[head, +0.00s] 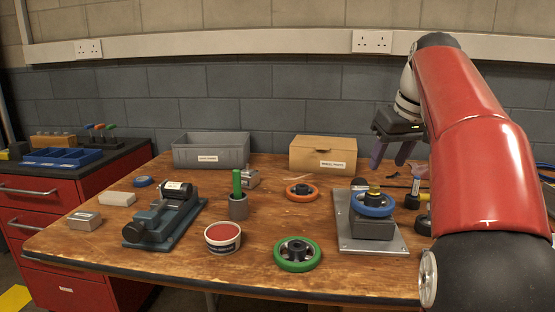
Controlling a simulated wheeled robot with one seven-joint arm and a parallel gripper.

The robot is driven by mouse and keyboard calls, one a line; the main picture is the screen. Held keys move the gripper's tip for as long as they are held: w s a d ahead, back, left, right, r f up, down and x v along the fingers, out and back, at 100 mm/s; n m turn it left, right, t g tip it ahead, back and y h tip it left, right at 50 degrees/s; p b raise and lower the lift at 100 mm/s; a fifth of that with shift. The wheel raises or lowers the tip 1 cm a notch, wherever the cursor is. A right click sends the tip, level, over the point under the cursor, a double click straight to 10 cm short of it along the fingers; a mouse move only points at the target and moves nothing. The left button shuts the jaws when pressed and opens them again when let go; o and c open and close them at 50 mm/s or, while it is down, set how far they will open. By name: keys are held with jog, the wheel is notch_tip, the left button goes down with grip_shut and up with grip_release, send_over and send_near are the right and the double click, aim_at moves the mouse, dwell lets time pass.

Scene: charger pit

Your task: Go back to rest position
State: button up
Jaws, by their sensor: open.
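My gripper (393,150) is at the right of the head view, at the end of my red arm. Its two purple-grey fingers point down and stand apart, with nothing seen between them. It hangs above the back right of the wooden bench (180,262), over and behind a blue wheel (372,210). The blue wheel sits on a dark block on a grey metal plate (365,244), with a brass fitting at its middle. My arm hides part of the bench's right side.
An orange wheel (301,192) and a green wheel (298,262) lie on the bench. A vice (168,222), a red-topped tub (222,238) and a cup with a green handle (238,208) stand left. A grey bin (200,152) and cardboard box (322,148) stand at the back.

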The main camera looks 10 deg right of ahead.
jog(key=s+a+f+m, duration=0.1)
jog(key=s+a+f, duration=0.7)
jog(key=s+a, duration=0.2)
jog(key=s+a+f, duration=0.3)
jog(key=s+f, duration=0.3)
jog(key=f, duration=0.2)
jog(key=s+a+f+t, duration=0.1)
jog(key=s+a+f, duration=0.1)
jog(key=s+f, duration=0.4)
notch_tip(320, 180, down, 2)
jog(key=shift+s+a+f+h, duration=0.2)
jog(key=shift+s+a+h, duration=0.1)
jog(key=shift+s+a, duration=0.1)
